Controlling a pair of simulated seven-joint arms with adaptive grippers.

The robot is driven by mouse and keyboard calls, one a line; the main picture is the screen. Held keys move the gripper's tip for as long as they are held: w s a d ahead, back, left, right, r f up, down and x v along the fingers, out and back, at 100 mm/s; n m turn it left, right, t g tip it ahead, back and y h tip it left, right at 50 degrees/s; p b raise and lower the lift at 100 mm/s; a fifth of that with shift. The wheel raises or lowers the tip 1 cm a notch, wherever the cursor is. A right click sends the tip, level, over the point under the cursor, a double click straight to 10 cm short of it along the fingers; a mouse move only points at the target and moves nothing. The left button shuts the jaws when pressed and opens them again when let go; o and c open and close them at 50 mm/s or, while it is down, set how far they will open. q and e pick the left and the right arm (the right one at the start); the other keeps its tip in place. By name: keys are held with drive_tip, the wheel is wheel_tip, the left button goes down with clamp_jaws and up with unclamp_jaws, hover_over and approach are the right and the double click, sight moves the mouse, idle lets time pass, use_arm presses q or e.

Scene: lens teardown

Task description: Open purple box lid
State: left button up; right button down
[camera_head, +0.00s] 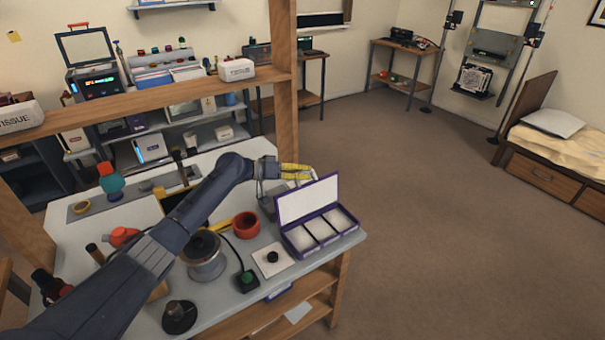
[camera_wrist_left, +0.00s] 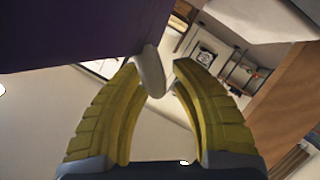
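The purple box (camera_head: 320,237) stands at the right end of the table, with white compartments showing. Its lid (camera_head: 308,200) stands raised, roughly upright, with its white inner face showing. My left gripper (camera_head: 312,172) is at the top edge of the lid, its yellow fingers pointing right. In the left wrist view the purple lid (camera_wrist_left: 80,35) fills the upper left. A pale rounded tab (camera_wrist_left: 150,72) at its edge reaches between the tips of my left gripper (camera_wrist_left: 156,68). The fingers are apart, and a gap shows beside the tab. My right gripper is not in view.
A red ring (camera_head: 246,226), a grey spool (camera_head: 204,258), a white pad with a black disc (camera_head: 272,257) and a green-button switch (camera_head: 247,279) lie left of the box. A wooden post (camera_head: 284,75) rises behind. The floor right of the table is clear.

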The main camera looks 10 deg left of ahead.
use_arm(q)
drive_tip(key=shift+o, duration=1.1)
drive_tip(key=shift+r, duration=0.1)
drive_tip(key=shift+r, duration=4.95)
